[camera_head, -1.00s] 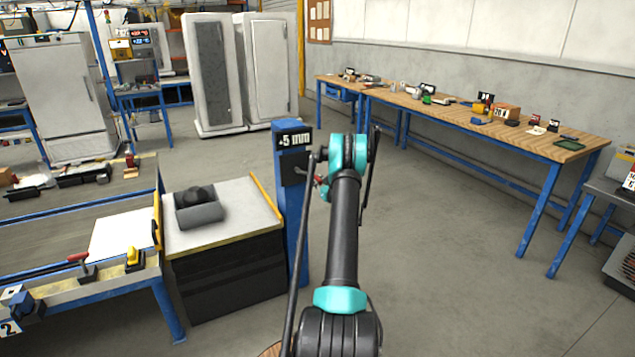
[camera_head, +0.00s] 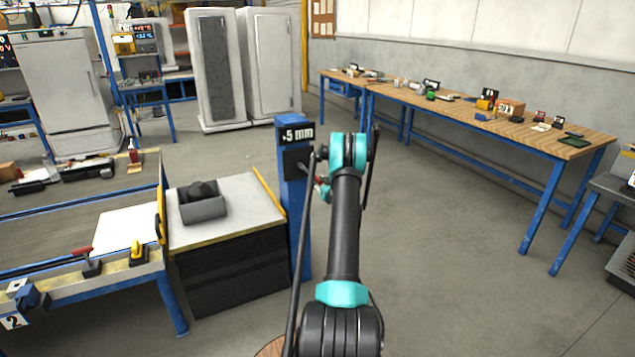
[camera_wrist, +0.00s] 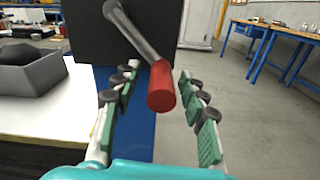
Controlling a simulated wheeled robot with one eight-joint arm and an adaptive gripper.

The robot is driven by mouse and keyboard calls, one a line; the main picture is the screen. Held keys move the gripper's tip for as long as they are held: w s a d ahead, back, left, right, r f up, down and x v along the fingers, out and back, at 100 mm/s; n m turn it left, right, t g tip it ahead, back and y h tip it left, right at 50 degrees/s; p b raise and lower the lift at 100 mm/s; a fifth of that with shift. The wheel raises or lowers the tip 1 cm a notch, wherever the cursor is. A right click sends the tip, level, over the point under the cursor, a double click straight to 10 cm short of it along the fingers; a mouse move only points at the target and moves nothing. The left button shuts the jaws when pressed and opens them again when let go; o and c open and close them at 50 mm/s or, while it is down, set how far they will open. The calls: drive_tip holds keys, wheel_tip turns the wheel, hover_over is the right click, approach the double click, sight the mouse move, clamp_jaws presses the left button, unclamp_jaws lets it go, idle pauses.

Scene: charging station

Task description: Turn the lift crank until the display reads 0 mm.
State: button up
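The display (camera_head: 297,134) on top of the blue post (camera_head: 293,205) reads +5 mm. Below it is a dark box (camera_head: 295,163), which also fills the top of the wrist view (camera_wrist: 95,30). The lift crank has a grey arm (camera_wrist: 130,32) and a red handle (camera_wrist: 161,86); the handle shows small in the head view (camera_head: 323,188). My gripper (camera_wrist: 158,80) is open, with green-padded fingers on both sides of the red handle. A gap shows between the handle and each finger. In the head view my arm hides most of the gripper.
A cabinet (camera_head: 232,232) with a grey bin (camera_head: 203,209) stands left of the post. A workbench (camera_head: 100,277) lies further left. A long wooden table (camera_head: 460,110) runs along the right wall. The floor right of my arm is clear.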

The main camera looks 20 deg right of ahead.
drive_tip(key=shift+s, duration=0.1)
drive_tip(key=s, duration=1.1)
drive_tip(key=shift+s+d, duration=0.2)
drive_tip(key=shift+s, duration=0.2)
